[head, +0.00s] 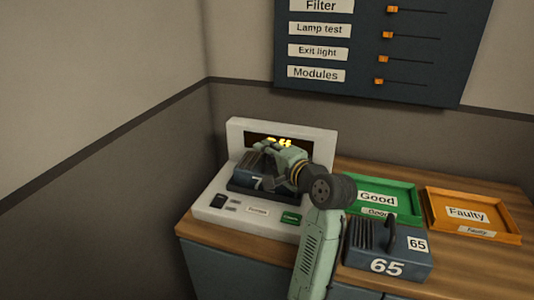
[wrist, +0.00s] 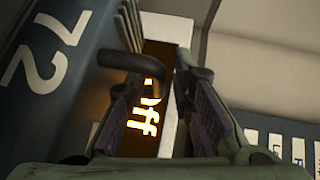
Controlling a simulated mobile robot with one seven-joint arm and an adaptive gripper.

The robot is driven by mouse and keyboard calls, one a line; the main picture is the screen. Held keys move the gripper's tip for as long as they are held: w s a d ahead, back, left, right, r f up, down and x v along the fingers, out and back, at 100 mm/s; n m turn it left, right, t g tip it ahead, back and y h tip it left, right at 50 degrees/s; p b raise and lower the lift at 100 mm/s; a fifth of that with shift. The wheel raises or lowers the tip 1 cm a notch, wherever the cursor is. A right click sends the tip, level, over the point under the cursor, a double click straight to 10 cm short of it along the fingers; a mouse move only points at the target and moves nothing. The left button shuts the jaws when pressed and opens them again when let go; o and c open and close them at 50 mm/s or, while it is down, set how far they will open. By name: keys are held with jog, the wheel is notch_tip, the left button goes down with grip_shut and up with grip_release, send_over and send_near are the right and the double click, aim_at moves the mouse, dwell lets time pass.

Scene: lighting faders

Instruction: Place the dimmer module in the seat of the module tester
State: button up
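A dark blue dimmer module with a white 72 (wrist: 58,55) stands at the module tester (head: 215,207); in the head view this module (head: 249,178) sits on the tester's dark seat area, its right part hidden by my gripper. I cannot tell whether it is fully down in the seat. Its black handle (wrist: 130,62) shows by the left fingertip in the wrist view. My gripper (wrist: 160,85) is open, with a clear gap between its fingers; in the head view my gripper (head: 272,150) is over the module's top. The tester's display (wrist: 152,115) reads "Off" in the wrist view.
A second blue module marked 65 (head: 355,258) stands on the wooden counter (head: 355,289) right of my arm. A green Good tray (head: 411,218) and an orange Faulty tray (head: 512,229) lie behind it. A wall panel with sliders (head: 468,30) hangs above.

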jog(key=shift+o, duration=0.6)
jog(key=b+v, duration=0.2)
jog(key=v, duration=1)
jog(key=shift+r, duration=0.15)
